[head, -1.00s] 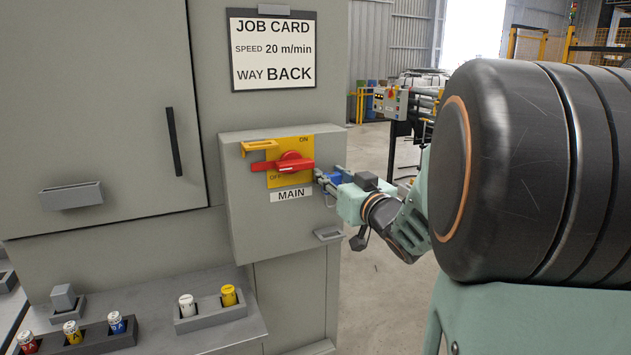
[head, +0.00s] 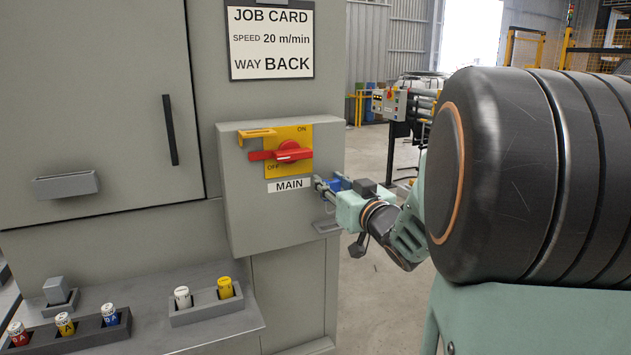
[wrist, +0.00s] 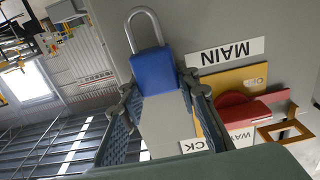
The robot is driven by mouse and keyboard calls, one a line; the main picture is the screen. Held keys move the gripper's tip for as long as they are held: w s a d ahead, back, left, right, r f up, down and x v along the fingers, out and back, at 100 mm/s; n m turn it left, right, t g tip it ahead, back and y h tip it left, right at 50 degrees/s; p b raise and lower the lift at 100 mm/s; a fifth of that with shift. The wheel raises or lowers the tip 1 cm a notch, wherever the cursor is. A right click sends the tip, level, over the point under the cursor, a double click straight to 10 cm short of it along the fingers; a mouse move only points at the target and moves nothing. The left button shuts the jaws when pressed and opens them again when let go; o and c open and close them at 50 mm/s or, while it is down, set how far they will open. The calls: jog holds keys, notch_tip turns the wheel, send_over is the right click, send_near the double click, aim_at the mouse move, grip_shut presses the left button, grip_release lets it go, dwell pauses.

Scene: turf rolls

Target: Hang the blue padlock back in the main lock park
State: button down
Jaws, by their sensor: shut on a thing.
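My gripper (head: 326,187) is shut on the blue padlock (wrist: 155,72), holding it in front of the right part of the grey MAIN box (head: 235,220). In the head view the padlock (head: 331,184) is partly hidden by the fingers. In the wrist view its blue body sits between both fingers, and its steel shackle stands out past them, with nothing seen threaded through it. A small grey bracket (head: 327,226) juts from the box's lower right, just below my gripper; I cannot tell if this is the main lock park.
A red switch handle (head: 288,152) lies level on its yellow plate, with a yellow bracket (head: 257,133) above left. Free floor shows behind my gripper.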

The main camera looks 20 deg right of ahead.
jog(key=shift+f+b, duration=0.55)
jog(key=shift+f, duration=0.45)
jog(key=shift+f+b, duration=2.15)
jog(key=shift+f, duration=0.45)
dwell(0.5)
jog(key=c, duration=1.4)
grip_release()
jog(key=shift+r, duration=0.1)
jog(key=shift+s, duration=0.15)
send_near(331, 211)
jog(key=w, duration=0.2)
jog(key=shift+w+a, duration=0.1)
jog(key=shift+w, duration=0.25)
